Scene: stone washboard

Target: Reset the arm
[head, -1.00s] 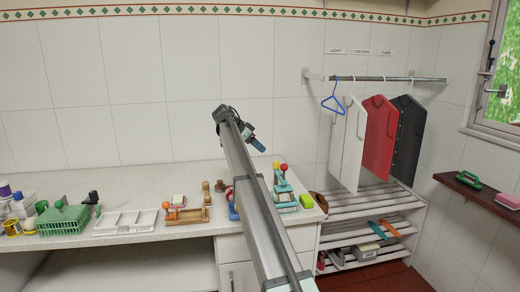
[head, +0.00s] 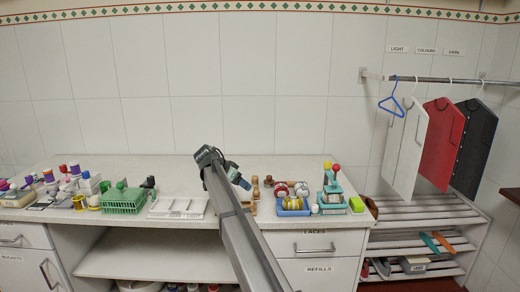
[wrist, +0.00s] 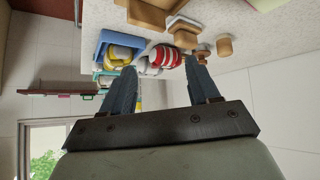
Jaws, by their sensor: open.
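My gripper (head: 238,178) is at the end of my raised arm, in the middle of the head view, above the stone counter (head: 180,168). In the wrist view my gripper (wrist: 160,82) shows two blue-grey fingers spread apart with nothing held between them. Beyond the fingers, the wrist view shows a red-and-white striped round item (wrist: 165,57), a blue tray (wrist: 108,40) and several brown wooden pieces. They look apart from the fingers. My arm hides part of the counter and the things behind it in the head view.
A green basket (head: 124,202), a white divided tray (head: 178,208) and a teal stand (head: 332,190) are on the counter. At right, a blue hanger (head: 391,103) and white, red and black garments hang from a rail (head: 450,81) above a slatted rack (head: 425,213). Air above the counter's left is clear.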

